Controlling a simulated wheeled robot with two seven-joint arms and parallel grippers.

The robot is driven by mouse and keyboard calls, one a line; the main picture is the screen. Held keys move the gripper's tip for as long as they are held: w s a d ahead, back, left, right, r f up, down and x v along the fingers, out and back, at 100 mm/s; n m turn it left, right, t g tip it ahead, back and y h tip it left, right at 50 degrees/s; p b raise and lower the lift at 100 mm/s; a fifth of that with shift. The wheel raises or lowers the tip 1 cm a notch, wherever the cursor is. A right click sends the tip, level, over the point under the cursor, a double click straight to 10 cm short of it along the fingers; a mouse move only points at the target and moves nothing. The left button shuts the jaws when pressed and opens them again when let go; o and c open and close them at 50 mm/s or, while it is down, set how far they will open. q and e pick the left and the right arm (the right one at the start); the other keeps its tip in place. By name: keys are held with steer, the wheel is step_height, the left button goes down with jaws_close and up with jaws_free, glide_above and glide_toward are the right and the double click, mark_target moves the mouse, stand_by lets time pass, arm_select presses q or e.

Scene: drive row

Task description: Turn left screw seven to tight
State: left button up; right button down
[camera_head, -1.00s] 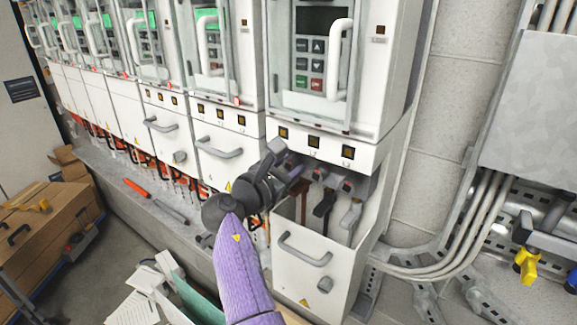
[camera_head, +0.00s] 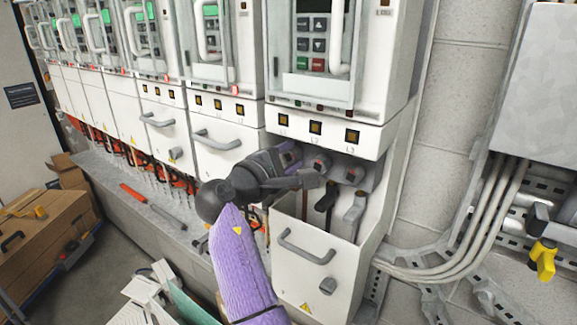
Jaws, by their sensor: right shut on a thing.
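Drive seven is the nearest white cabinet (camera_head: 392,70), with its lower terminal compartment open below the labels L1, L2 and L3. My right gripper (camera_head: 304,166) reaches into the left side of that compartment, with its fingers at the left terminal under L1. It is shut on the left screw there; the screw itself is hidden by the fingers. The middle terminal (camera_head: 322,165) with a black cable (camera_head: 325,198) and the right terminal (camera_head: 356,174) with a grey cable (camera_head: 354,212) show beside it. My left gripper is not in view.
The compartment's lowered front cover (camera_head: 310,268) with a grey handle stands below the gripper. More drives line up to the left. An orange-handled tool (camera_head: 132,193) lies on the ledge. Conduits and a yellow padlock (camera_head: 542,260) are at right.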

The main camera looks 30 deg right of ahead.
steer(key=m+b, duration=0.1)
steer(key=m, duration=0.1)
steer(key=m+b, duration=0.4)
steer(key=m, duration=0.1)
steer(key=shift+f, duration=0.25)
steer(key=m+b, duration=0.2)
steer(key=m, duration=0.1)
steer(key=shift+r+m+b, duration=0.1)
steer(key=shift+m+b, duration=0.4)
steer(key=shift+m, duration=0.3)
steer(key=shift+c, duration=1.4)
jaws_free()
steer(key=shift+r, duration=0.1)
steer(key=b+v, duration=0.2)
steer(key=v, duration=0.8)
